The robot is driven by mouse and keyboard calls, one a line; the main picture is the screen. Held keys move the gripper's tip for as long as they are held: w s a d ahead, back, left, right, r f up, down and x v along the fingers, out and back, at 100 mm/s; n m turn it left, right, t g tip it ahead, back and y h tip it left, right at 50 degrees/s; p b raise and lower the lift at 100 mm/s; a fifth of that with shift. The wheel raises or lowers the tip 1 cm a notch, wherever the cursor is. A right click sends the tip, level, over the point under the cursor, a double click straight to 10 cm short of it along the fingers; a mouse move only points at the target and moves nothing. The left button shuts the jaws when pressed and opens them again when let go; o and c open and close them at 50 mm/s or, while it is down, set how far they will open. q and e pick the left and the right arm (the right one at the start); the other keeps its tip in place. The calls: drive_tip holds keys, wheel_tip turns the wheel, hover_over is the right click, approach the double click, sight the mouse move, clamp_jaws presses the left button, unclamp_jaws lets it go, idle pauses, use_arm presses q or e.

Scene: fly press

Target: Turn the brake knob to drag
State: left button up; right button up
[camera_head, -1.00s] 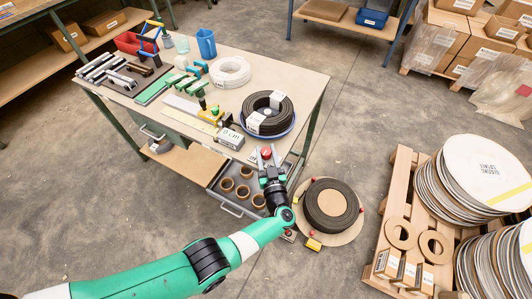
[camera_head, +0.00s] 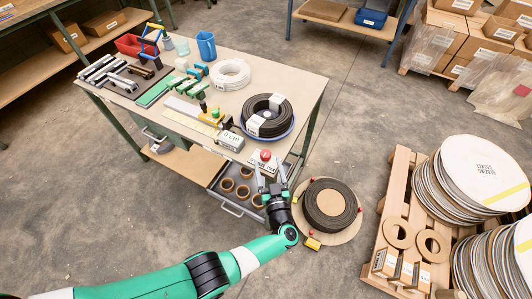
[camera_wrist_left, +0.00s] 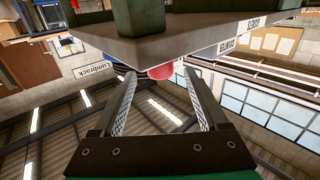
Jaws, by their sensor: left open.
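The brake knob (camera_head: 265,155) is a small red round knob on a pale labelled plate (camera_head: 262,165) at the near right corner of the workbench. The lettering is too small to read in the head view. My left gripper (camera_head: 272,173) is open and empty, just on the near side of the plate, with its fingers pointing at it. In the left wrist view the red knob (camera_wrist_left: 160,72) shows beyond and between the open fingertips, partly hidden by a grey edge with small labels (camera_wrist_left: 228,44). I cannot tell which setting the knob points to.
A black coil (camera_head: 267,116) and a small box (camera_head: 229,140) stand on the workbench (camera_head: 300,82) near the knob. An open drawer with several brown rings (camera_head: 243,192) lies left of my gripper. A dark reel (camera_head: 330,203) stands to the right. A pallet (camera_head: 378,235) stands further right.

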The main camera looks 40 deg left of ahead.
use_arm(q)
drive_tip(key=p+v, duration=0.1)
drive_tip(key=v, duration=0.5)
drive_tip(key=shift+s+d, duration=0.25)
drive_tip(key=shift+d, duration=0.1)
